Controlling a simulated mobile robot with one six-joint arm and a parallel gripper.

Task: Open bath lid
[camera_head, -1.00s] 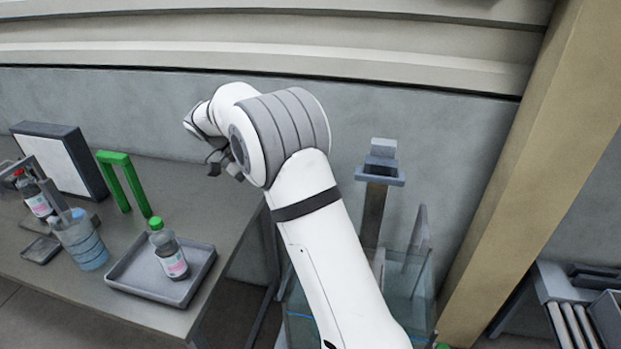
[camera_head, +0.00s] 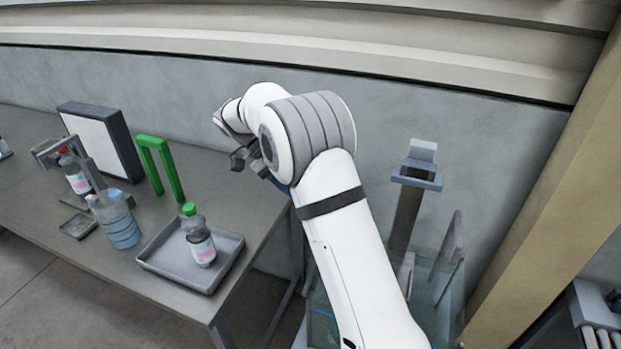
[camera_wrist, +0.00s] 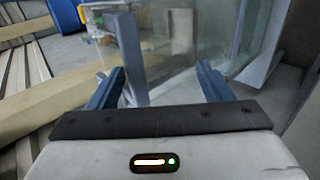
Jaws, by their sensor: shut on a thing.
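My gripper (camera_wrist: 160,86) shows in the wrist view as two blue-grey fingers, set apart. A grey-blue upright bar (camera_wrist: 131,58) shows between them, nearer the left finger; I take it for the bath lid's handle, with my gripper shut on it. Where the fingers touch it is not clear. The clear glass bath (camera_wrist: 185,75) is beyond the fingers. In the head view the bath (camera_head: 440,285) is at the lower right, partly behind my white arm. The lid itself is hard to tell from the clear walls, and my arm hides the grip.
A grey post with a bracket (camera_head: 408,215) stands beside the bath, near the wall. The table at left bears a tray (camera_head: 165,262) with a green-capped bottle (camera_head: 198,238), a green arch (camera_head: 165,170) and a blue jug (camera_head: 117,222). A tan pillar (camera_head: 540,200) rises at right.

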